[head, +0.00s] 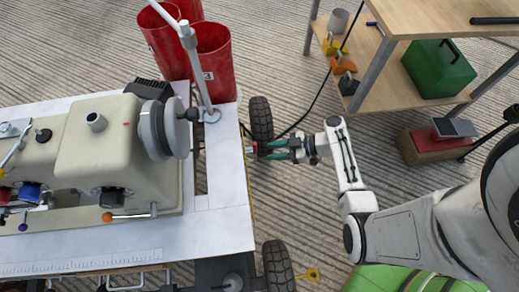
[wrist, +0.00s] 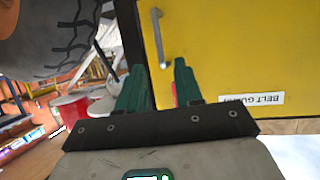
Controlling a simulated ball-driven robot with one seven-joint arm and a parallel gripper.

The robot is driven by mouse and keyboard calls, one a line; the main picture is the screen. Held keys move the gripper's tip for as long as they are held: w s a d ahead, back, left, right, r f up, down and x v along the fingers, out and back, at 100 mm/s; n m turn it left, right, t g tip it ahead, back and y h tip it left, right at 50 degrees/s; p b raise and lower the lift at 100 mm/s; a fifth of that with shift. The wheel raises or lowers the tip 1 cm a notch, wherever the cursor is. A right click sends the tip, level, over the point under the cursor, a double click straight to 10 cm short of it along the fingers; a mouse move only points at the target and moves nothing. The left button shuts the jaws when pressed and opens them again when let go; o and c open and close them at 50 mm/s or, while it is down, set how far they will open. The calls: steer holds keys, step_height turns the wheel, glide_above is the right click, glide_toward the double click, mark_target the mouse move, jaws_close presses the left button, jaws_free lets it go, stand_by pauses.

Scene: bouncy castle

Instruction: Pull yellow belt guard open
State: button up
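The yellow belt guard (wrist: 230,50) fills the upper right of the wrist view as a flat panel. Its "BELT GUARD" label (wrist: 252,99) appears upside down. A grey metal handle (wrist: 161,40) is on the panel near its left edge. My gripper (wrist: 158,72) has its two green fingers apart, with nothing visible between them. The handle shows just beyond the fingertips, roughly in line with the gap; I cannot tell the exact distance. In the head view my gripper (head: 262,148) is at the table's right side, and the guard's face is mostly hidden there.
The machine (head: 120,150) stands on a white-topped table (head: 225,225). A black wheel (head: 261,118) is close beside my gripper, and another wheel (head: 278,266) is nearer. Red bins (head: 215,62) stand behind. A wooden shelf (head: 440,15) is at the right.

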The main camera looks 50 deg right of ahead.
steer(key=b+x, duration=0.1)
steer(key=x, duration=0.4)
steer(key=shift+w+a+f, duration=0.15)
steer(key=shift+w+a, duration=0.05)
steer(key=shift+w, duration=0.15)
jaws_close()
stand_by(1.2)
